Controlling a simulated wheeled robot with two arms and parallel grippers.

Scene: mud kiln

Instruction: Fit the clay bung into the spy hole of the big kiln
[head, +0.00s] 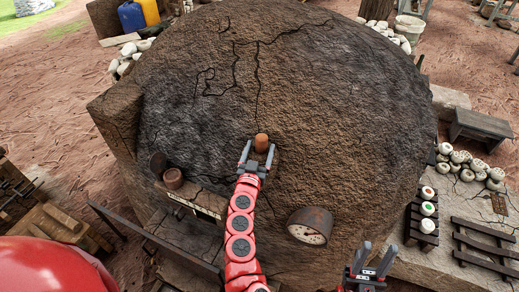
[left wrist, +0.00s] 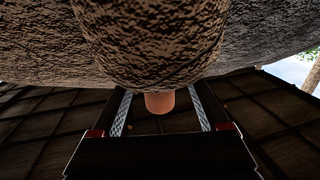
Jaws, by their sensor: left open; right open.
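The big kiln (head: 330,120) is a dark, cracked mud dome filling the middle of the head view. An orange-brown clay bung (head: 261,142) sticks out of the kiln's face; in the left wrist view the bung (left wrist: 160,102) protrudes from a rounded mud swelling (left wrist: 150,40). The spy hole itself is hidden, so how deep the bung sits cannot be told. My left gripper (head: 257,156) is open, with its fingers on either side of the bung and gaps visible on both sides. My right gripper (head: 376,260) is open and empty at the lower right, apart from the kiln.
A brown round block (head: 173,178) sits on a ledge at the kiln's left. A round gauge (head: 309,228) juts from the kiln between my arms. A dark rack (head: 422,215) with several white jars and a slatted pallet (head: 487,245) stand at right.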

